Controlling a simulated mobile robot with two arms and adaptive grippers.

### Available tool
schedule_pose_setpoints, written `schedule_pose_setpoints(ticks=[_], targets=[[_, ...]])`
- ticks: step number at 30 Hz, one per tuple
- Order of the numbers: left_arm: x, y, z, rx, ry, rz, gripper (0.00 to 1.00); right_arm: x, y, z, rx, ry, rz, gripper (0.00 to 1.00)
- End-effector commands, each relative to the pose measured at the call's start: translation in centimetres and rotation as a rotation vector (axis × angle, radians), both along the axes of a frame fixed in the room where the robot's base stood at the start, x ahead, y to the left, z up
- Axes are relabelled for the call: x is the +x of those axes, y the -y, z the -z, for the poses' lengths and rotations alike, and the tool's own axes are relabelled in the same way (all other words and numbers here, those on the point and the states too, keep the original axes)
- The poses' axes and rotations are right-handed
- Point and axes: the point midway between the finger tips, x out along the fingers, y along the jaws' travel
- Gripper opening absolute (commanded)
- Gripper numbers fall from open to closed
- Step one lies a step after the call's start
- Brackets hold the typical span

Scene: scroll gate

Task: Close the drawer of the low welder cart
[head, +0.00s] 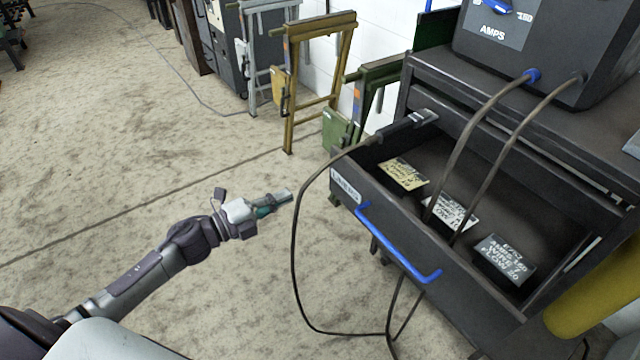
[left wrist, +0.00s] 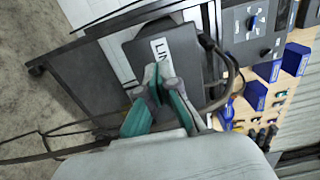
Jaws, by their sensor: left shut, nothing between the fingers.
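The black welder cart (head: 478,108) stands at the right in the head view, a dark welder with an AMPS dial on top. Its drawer (head: 346,203) is pulled open and holds several labelled boxes. A blue handle (head: 401,252) runs along the drawer front. My left gripper (head: 285,196) is shut and empty, left of the drawer front and apart from it. My right gripper is not in view.
Two dark cables (head: 479,136) hang from the welder into the drawer. A cable loop (head: 294,250) hangs between my left gripper and the drawer. A yellow cylinder (head: 600,290) stands at lower right. Metal frames (head: 318,75) stand behind. The floor (head: 130,130) at left is clear.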

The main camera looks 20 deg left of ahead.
Motion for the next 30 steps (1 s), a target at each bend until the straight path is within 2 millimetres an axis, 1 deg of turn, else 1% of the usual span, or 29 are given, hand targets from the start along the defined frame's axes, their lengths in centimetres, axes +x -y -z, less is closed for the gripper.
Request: schedule_pose_setpoints(ticks=[1,9,15,21,30], targets=[[0.9,0.6,-0.2,-0.002,0.004,0.0,0.0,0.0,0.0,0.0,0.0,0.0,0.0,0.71],[5.7,4.0,-0.1,-0.004,0.001,-0.003,0.0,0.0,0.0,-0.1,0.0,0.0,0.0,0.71],[8.3,5.9,0.0,-0.004,-0.001,-0.003,0.0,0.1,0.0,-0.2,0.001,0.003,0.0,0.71],[9.4,6.7,0.1,-0.003,-0.002,-0.004,0.0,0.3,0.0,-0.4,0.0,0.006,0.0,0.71],[9.5,6.8,0.1,-0.003,-0.004,-0.004,0.0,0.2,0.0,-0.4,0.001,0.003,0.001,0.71]])
